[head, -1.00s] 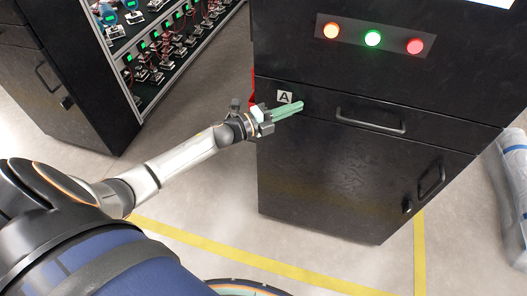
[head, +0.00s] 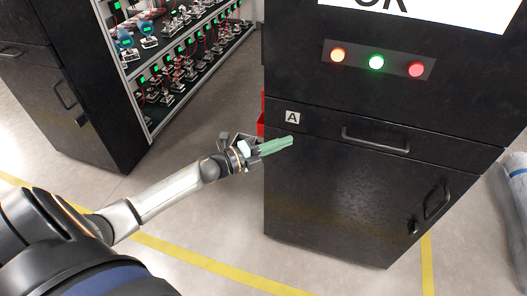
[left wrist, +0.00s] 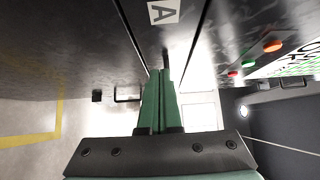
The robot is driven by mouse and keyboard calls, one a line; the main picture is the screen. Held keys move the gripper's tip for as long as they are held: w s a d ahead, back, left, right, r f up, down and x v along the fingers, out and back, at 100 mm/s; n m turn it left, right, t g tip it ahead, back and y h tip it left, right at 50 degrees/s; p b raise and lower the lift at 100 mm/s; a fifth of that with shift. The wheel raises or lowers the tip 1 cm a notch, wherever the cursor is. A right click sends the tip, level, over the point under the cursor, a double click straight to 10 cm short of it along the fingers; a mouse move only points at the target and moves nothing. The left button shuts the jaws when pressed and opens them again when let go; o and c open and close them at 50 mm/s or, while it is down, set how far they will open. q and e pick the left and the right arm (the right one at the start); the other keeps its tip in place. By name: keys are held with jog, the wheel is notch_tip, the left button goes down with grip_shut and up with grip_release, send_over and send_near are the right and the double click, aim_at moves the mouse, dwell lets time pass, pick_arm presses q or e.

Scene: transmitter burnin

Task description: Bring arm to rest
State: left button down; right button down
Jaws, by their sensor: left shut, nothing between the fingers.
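My left gripper (head: 276,146) has green fingers and is in front of the black cabinet (head: 330,190), below and left of its white "A" label (head: 292,117). Its fingers lie together with nothing between them. In the left wrist view the shut green fingers (left wrist: 161,98) point along the cabinet's dark front, with the "A" label (left wrist: 164,12) at the top. My left arm (head: 165,197) reaches in from the lower left. My right gripper is in neither view.
The cabinet has a drawer handle (head: 375,140), a door handle (head: 437,200) and three lit lamps (head: 376,62). A rack (head: 185,65) of small devices stands at the back left. A wrapped item (head: 517,190) is at the right edge. Open floor lies between them.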

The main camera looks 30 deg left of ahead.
pick_arm(q)
jog(key=shift+v, duration=2.7)
jog(key=shift+d, duration=0.1)
jog(key=s+d+f+n+g+y+p, duration=0.3)
jog(key=s+d+f+n, duration=0.3)
jog(key=s+n, duration=0.4)
jog(key=s+d+f+n+g+y+p, duration=0.3)
jog(key=s+d+f+n, duration=0.4)
jog(key=s+n, duration=0.3)
jog(key=shift+s+d+n+p, duration=0.2)
jog(key=shift+d+n+p, duration=0.15)
jog(key=shift+n, duration=0.55)
